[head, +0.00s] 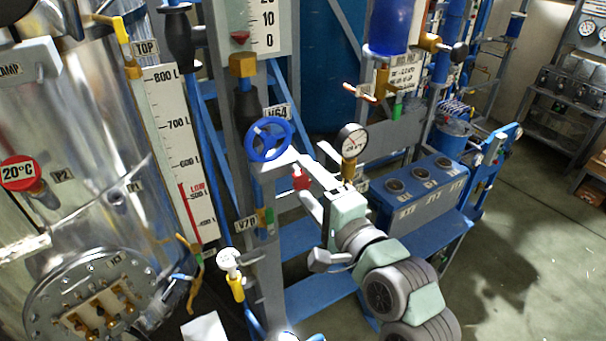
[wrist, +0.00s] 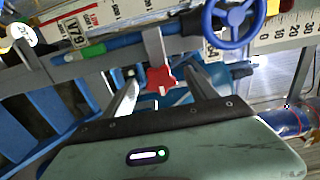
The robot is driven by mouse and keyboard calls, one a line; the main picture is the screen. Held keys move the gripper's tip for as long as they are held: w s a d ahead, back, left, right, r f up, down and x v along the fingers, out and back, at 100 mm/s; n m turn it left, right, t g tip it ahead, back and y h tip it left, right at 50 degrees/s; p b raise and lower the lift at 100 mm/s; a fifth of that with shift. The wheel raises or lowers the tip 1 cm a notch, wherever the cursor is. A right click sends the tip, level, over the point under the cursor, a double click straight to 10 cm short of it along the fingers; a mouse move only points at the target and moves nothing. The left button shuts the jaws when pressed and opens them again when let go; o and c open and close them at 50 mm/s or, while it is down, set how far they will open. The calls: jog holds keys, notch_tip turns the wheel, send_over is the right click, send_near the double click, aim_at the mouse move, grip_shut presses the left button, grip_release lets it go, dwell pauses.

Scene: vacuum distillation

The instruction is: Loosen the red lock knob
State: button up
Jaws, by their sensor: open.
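The red lock knob (wrist: 160,80) is star-shaped and shows in the wrist view just ahead of my gripper, between its two fingers. It sits at the end of a grey bracket (wrist: 153,45). In the head view the knob (head: 300,181) is a small red shape beside my gripper (head: 288,178), partly hidden by it. My gripper's fingers are spread apart in the wrist view (wrist: 160,88), one on each side of the knob. I see gaps between the fingers and the knob, and I cannot tell that either touches it.
A blue handwheel (head: 269,139) labelled V64 is close to my gripper; it also shows in the wrist view (wrist: 229,22). A pressure gauge (head: 353,140) and a blue box with dials (head: 419,190) stand to the right. A steel tank (head: 75,140) fills the left.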

jog(key=shift+x, duration=1.05)
jog(key=c, duration=1.4)
